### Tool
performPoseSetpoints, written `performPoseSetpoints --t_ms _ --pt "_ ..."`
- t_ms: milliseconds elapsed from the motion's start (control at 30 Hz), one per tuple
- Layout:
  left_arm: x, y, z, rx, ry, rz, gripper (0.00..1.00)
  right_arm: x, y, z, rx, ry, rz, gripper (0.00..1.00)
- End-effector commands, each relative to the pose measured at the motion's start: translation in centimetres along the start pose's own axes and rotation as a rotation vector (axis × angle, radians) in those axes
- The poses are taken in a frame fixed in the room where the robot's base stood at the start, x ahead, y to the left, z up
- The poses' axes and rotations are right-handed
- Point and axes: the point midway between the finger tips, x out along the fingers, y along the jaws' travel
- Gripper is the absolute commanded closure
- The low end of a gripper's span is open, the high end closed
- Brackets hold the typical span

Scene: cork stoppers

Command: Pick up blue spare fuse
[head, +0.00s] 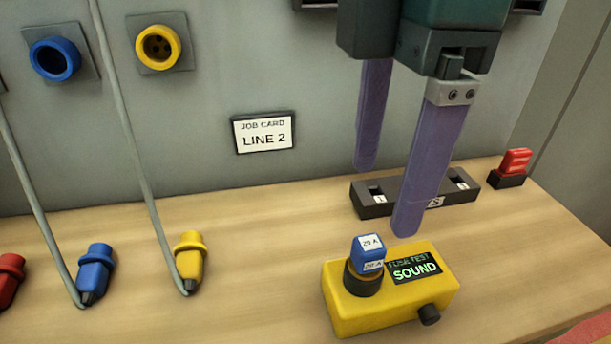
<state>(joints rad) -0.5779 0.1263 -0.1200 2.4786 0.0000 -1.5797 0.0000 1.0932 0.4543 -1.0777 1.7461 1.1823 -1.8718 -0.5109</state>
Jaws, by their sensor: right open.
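The blue fuse (368,252), marked 20 A, stands upright in the round dark socket on top of the yellow fuse tester (388,308). The tester's display reads "FUSE TEST SOUND". My right gripper (386,200) points down with its two long purple fingers wide apart and nothing between them. Its fingertips are above and behind the tester, in front of the wall, and its nearer finger hides part of the dark fuse holder (376,206). The holder's visible slots look empty of fuses. My left gripper is not in view.
A blue socket (54,58) and yellow socket (158,46) are on the wall. A job card (264,134) reads "LINE 2". A red switch (514,164) stands at right.

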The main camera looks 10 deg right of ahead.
Motion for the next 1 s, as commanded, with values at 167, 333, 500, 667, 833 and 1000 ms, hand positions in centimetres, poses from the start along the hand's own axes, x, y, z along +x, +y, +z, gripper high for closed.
performPoseSetpoints --t_ms 167,333,500,667,833,1000 --pt "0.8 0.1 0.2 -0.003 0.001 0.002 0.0 1.8 0.2 0.6 -0.005 -0.02 -0.009 0.22" --pt "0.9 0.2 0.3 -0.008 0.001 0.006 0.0 4.1 0.2 0.6 -0.005 -0.018 -0.008 0.22" --pt "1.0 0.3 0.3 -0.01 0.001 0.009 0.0 5.6 0.2 0.6 -0.005 -0.017 -0.006 0.22" --pt "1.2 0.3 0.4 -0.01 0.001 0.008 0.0 8.3 0.3 0.6 -0.005 -0.017 -0.008 0.22" --pt "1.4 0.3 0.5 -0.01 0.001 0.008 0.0 9.9 0.4 0.6 -0.006 -0.017 -0.004 0.22" --pt "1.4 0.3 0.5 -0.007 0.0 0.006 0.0 9.9 0.4 0.6 -0.007 -0.016 -0.003 0.22"
